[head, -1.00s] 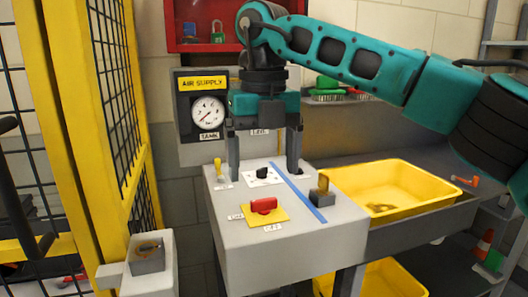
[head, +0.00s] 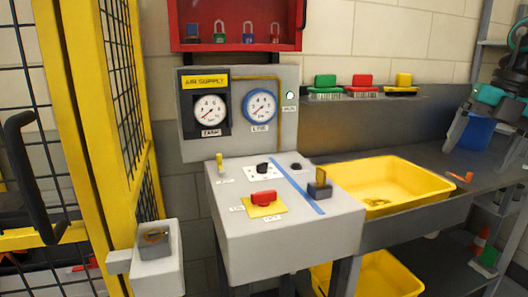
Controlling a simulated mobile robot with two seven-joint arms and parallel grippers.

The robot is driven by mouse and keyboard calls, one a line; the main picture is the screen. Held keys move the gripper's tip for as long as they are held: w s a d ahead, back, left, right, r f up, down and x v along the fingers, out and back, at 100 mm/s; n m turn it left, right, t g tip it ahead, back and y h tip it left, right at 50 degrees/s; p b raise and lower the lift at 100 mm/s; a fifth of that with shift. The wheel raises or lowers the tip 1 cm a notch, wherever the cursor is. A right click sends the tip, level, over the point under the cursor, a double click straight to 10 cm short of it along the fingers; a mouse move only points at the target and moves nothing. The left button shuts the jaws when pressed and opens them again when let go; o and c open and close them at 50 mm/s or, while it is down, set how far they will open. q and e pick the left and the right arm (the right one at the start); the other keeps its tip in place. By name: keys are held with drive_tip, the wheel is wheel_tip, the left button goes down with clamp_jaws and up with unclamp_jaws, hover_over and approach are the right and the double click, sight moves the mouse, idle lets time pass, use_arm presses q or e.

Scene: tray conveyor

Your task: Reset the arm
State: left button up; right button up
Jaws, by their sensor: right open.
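My right gripper (head: 480,154) is at the far right edge, over the grey bench, with its fingers apart and pointing down. A blue object (head: 474,133) shows between its fingers; I cannot tell whether it is behind them, but the jaws are open. Most of my right arm is cut off by the picture's edge. The grey control box (head: 285,235) stands in the middle, clear of the gripper. On it are a red knob (head: 263,198) on a yellow plate, a black knob (head: 263,167), a yellow-handled lever (head: 220,163) and a grey block with a yellow tab (head: 320,188). My left gripper is out of view.
The air supply panel (head: 286,87) with two gauges stands behind the box. A yellow tray (head: 428,190) sits right of it, another yellow bin (head: 384,278) below. Brushes (head: 362,83) line the ledge. A yellow cage frame (head: 88,120) bounds the left. Space above the box is free.

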drive_tip(key=s+d+m, duration=0.1)
drive_tip(key=s+d, duration=0.1)
drive_tip(key=d, duration=0.2)
drive_tip(key=w+a+f+m+t+y, duration=0.15)
drive_tip(key=a+f+t+y, duration=0.35)
drive_tip(key=a+f+y, duration=1.2)
drive_tip(key=s+d+f+m+t+h, duration=0.2)
drive_tip(key=s+d+f+m+h, duration=0.2)
drive_tip(key=s+f+m+h, duration=0.7)
drive_tip(key=s+d+f+m+t+h, duration=0.1)
drive_tip(key=s+d+f+m+h, duration=0.3)
drive_tip(key=s+f+m+h, duration=0.75)
use_arm(q)
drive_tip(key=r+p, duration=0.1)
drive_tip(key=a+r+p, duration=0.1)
drive_tip(key=p, duration=0.1)
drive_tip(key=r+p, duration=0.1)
drive_tip(key=p, duration=0.1)
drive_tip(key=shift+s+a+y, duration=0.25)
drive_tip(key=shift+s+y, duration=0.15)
use_arm(e)
drive_tip(key=a+f+m+t+y, duration=0.1)
drive_tip(key=a+y, duration=0.1)
drive_tip(key=a, duration=0.5)
drive_tip(key=w+a+m+y, duration=0.1)
drive_tip(key=a+m+y, duration=0.1)
drive_tip(key=a, duration=0.6)
drive_tip(key=shift+a+f+t+y, duration=0.3)
drive_tip(key=shift+f+t+y, duration=0.1)
drive_tip(key=shift+y, duration=0.15)
